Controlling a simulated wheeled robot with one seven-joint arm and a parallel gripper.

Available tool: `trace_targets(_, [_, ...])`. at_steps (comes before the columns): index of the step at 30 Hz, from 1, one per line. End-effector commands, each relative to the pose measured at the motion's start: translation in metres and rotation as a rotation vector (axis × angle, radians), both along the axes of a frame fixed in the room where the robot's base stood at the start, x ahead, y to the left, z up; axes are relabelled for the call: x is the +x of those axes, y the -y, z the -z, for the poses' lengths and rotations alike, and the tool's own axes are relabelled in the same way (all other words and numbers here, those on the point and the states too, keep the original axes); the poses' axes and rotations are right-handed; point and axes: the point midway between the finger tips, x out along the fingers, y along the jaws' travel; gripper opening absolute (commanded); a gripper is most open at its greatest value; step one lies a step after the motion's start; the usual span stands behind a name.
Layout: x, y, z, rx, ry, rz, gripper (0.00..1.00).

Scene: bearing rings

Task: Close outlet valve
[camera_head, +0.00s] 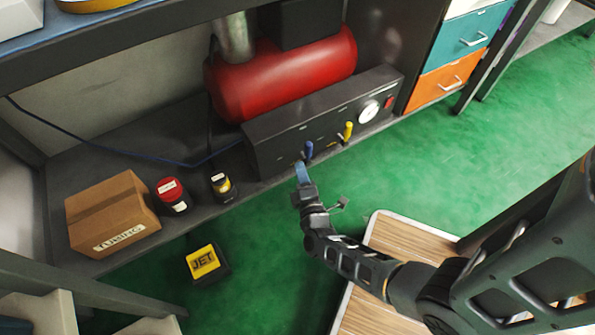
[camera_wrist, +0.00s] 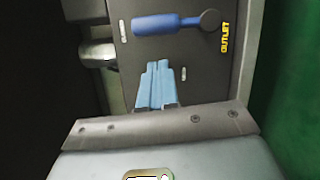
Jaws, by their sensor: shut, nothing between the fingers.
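The blue outlet valve handle (camera_wrist: 165,23) shows in the wrist view on a dark panel, beside a yellow "OUTLET" label (camera_wrist: 225,38). In that picture it lies sideways, with its round pivot at the right end. In the head view the blue handle (camera_head: 309,149) stands on the front of the dark control box (camera_head: 290,125), left of a yellow handle (camera_head: 348,130). My gripper (camera_head: 301,168) is just in front of and below the blue handle. Its light blue fingers (camera_wrist: 157,85) are together and empty, apart from the handle in the wrist view.
A red tank (camera_head: 285,75) sits behind the box, and a round gauge (camera_head: 369,111) is at its right end. A cardboard box (camera_head: 112,212) and two small jars stand on the shelf to the left. A yellow "JET" box (camera_head: 204,262) is on the green floor.

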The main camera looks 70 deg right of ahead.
Motion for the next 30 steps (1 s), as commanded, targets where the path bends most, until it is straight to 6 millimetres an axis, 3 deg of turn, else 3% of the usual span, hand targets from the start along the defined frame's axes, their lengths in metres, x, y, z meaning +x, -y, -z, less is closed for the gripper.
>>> trace_targets(2, [-0.003,0.001,0.0,0.001,-0.002,0.001,0.0])
trace_targets(21, [-0.057,-0.068,0.002,0.002,-0.002,0.002,0.0])
trace_targets(30, [-0.063,-0.078,0.002,0.001,-0.001,0.0,0.0])
